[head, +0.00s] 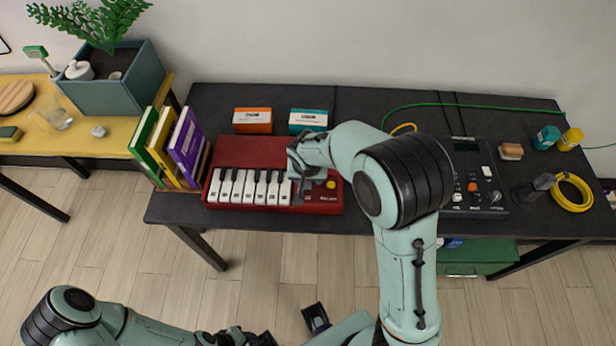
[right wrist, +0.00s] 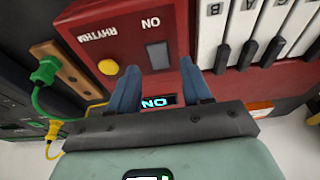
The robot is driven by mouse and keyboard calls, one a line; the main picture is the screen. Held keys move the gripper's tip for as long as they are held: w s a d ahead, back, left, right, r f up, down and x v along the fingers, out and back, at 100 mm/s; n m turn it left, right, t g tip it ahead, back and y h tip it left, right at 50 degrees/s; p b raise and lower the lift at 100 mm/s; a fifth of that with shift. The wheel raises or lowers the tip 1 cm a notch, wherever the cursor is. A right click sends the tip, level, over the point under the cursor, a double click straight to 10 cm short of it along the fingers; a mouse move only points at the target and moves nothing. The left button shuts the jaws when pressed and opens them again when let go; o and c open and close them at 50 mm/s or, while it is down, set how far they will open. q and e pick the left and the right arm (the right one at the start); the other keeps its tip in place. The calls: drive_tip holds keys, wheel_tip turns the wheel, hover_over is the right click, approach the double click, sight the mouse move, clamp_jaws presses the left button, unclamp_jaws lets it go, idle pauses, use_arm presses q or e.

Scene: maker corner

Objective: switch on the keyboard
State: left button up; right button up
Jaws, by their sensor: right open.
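The red keyboard (head: 265,152) lies on the dark table, its white and black keys along the front. In the right wrist view its red panel (right wrist: 180,25) appears upside down, with a grey switch (right wrist: 157,55) beside an ON label and a yellow button (right wrist: 108,67) by the word RHYTHM. A small dark display (right wrist: 155,101) is lit with cyan letters reading ON. My right gripper (head: 304,188) is over the panel's right end; its open blue fingers (right wrist: 161,90) stand either side of the display, empty. Contact cannot be told. My left gripper (head: 238,338) is low at the bottom edge, partly cut off.
Books (head: 172,145) stand left of the keyboard. Orange (head: 252,121) and teal (head: 308,121) boxes sit behind it. A black mixer-like device (head: 470,180), green cable (head: 455,105) and yellow cable coil (head: 572,192) are to the right. A planter (head: 118,92) stands on the yellow table.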

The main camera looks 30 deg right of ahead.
use_arm(q)
drive_tip(key=r+p, duration=0.1)
drive_tip(key=w+r+p, duration=0.1)
drive_tip(key=shift+w+r, duration=0.2)
drive_tip(key=shift+r, duration=0.15)
use_arm(e)
drive_tip(key=v, duration=1.2)
